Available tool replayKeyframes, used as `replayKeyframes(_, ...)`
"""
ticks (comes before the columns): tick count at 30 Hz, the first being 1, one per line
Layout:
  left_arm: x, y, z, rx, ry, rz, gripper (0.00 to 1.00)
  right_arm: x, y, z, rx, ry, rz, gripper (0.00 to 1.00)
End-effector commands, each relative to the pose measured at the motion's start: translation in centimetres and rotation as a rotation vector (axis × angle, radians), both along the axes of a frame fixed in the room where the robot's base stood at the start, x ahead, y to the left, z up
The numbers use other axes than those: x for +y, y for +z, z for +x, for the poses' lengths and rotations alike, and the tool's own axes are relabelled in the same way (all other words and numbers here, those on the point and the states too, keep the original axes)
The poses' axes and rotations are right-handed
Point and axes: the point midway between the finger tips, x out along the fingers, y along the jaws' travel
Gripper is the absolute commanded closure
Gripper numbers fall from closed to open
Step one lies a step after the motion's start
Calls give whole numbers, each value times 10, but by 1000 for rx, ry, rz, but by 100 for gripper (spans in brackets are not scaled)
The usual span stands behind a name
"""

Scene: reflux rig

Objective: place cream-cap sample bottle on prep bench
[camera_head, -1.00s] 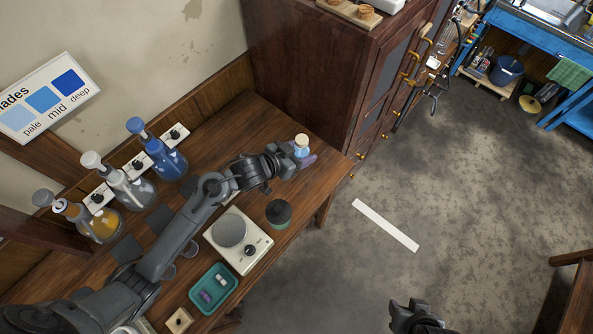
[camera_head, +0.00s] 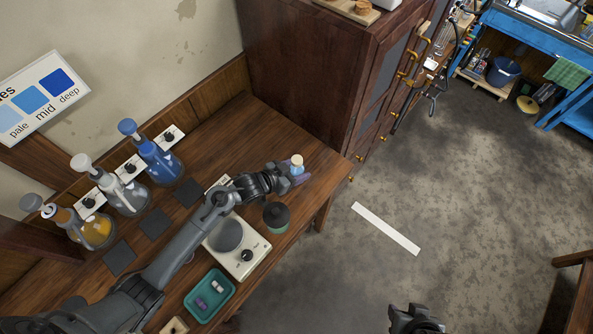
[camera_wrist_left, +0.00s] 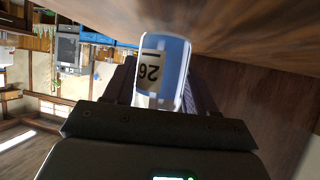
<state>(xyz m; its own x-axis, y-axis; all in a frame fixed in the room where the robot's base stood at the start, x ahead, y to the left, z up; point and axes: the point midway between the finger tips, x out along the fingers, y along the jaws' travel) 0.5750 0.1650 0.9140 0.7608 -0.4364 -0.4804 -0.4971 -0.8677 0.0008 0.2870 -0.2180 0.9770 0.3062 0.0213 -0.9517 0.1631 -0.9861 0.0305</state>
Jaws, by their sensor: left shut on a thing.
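The cream-cap sample bottle (camera_head: 297,164) is in my left gripper (camera_head: 295,172), over the right end of the wooden prep bench (camera_head: 240,128). In the left wrist view the bottle (camera_wrist_left: 163,70) shows blue contents and a white label reading 26, between the dark jaws. The left gripper is shut on it. I cannot tell whether the bottle's base touches the bench top, as the gripper hides it. My right gripper (camera_head: 415,318) shows at the bottom edge of the head view, away from the bench; its fingers are not clear.
A white hotplate (camera_head: 247,262), a dark green-grey jar (camera_head: 276,216) and a teal tray (camera_head: 222,283) stand near the bench front. Three flasks with blue (camera_head: 160,165), clear (camera_head: 122,195) and amber (camera_head: 92,232) contents line the wall. A dark cabinet (camera_head: 310,70) borders the bench's far end.

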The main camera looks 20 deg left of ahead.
Motion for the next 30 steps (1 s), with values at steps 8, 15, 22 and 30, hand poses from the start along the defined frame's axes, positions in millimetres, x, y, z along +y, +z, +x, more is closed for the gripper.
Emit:
replayKeyframes(8,0,-5,1,-3,0,0,80,-2,-1,0,0,6,-8,57)
replayKeyframes(15,0,-9,0,-2,0,0,39,-2,-2,0,0,5,-9,57)
replayKeyframes(22,0,-9,0,-2,0,1,18,-1,-2,0,-1,4,-6,57)
replayKeyframes(30,0,-5,0,-2,0,0,18,0,0,0,0,0,0,57)
